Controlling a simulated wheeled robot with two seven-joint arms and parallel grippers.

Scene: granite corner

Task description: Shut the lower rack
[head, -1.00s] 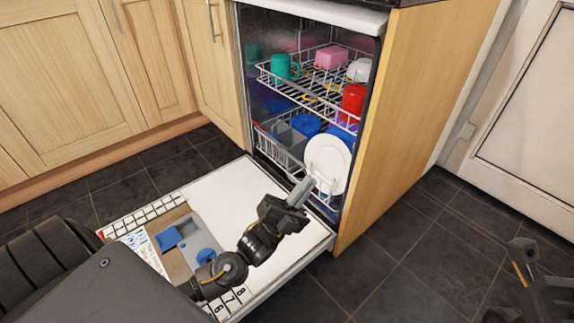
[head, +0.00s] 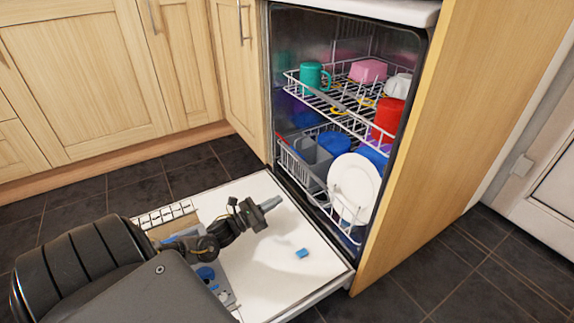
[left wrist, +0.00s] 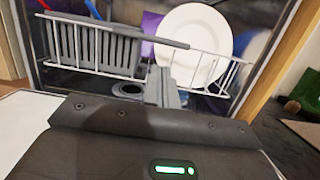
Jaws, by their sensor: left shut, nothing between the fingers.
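The lower rack (head: 318,195) is a white wire basket low in the dishwasher. Its front lies at about the tub opening. It holds a white plate (head: 354,186), a grey cutlery basket (head: 312,160) and blue items. My left gripper (head: 272,203) is shut and empty, over the open door just short of the rack's front. In the left wrist view the closed fingers (left wrist: 163,82) point at the rack's front wires (left wrist: 120,70), between the cutlery basket and the plate. Contact cannot be told there. My right gripper is out of view.
The dishwasher door (head: 290,280) lies flat open, with a small blue block (head: 302,253) on it. A wooden side panel (head: 440,140) stands at right.

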